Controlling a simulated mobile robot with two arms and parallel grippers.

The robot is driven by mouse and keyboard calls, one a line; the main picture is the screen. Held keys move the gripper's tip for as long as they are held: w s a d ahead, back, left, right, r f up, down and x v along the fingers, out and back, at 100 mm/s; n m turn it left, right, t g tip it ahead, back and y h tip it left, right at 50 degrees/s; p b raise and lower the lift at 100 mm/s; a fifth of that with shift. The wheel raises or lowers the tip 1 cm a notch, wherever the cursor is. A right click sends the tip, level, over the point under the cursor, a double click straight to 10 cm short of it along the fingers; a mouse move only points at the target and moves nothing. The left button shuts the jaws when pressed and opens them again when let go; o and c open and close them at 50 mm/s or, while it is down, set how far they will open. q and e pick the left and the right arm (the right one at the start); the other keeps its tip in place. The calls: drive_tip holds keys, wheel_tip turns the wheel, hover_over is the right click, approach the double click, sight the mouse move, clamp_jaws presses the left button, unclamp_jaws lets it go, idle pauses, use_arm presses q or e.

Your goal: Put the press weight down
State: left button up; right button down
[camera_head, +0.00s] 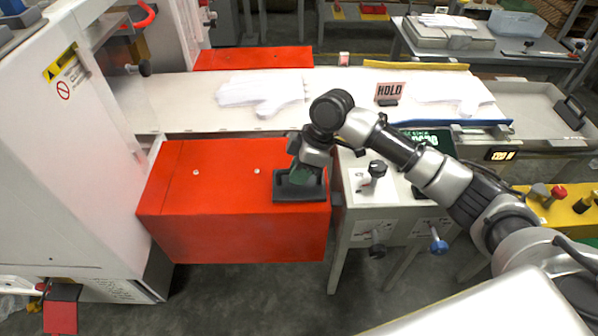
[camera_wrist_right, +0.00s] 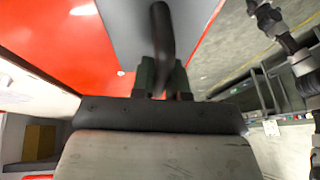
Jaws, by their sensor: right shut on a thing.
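The press weight is a dark grey slab (camera_head: 286,192) with an upright handle. It is at the right front corner of the red cabinet top (camera_head: 200,190), level. I cannot tell whether it rests on the red surface or hangs just above it. My right gripper (camera_head: 303,174) is shut on the handle from above and hides part of it. In the right wrist view the fingers (camera_wrist_right: 161,82) close around the dark handle (camera_wrist_right: 161,32), with the grey slab (camera_wrist_right: 198,25) behind and red surface to the left. My left gripper is not in view.
The rest of the red top is clear except for two small pale knobs. A control stand with a lever (camera_head: 374,172) is close on the right. A white machine (camera_head: 70,170) stands left.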

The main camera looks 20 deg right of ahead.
drive_tip(key=shift+f, duration=0.2)
drive_tip(key=c, duration=1.5)
unclamp_jaws()
drive_tip(key=shift+f, duration=0.15)
drive_tip(key=shift+c, duration=0.2)
drive_tip(key=o, duration=0.4)
drive_tip(key=v, duration=1.2)
drive_tip(key=shift+p, duration=0.4)
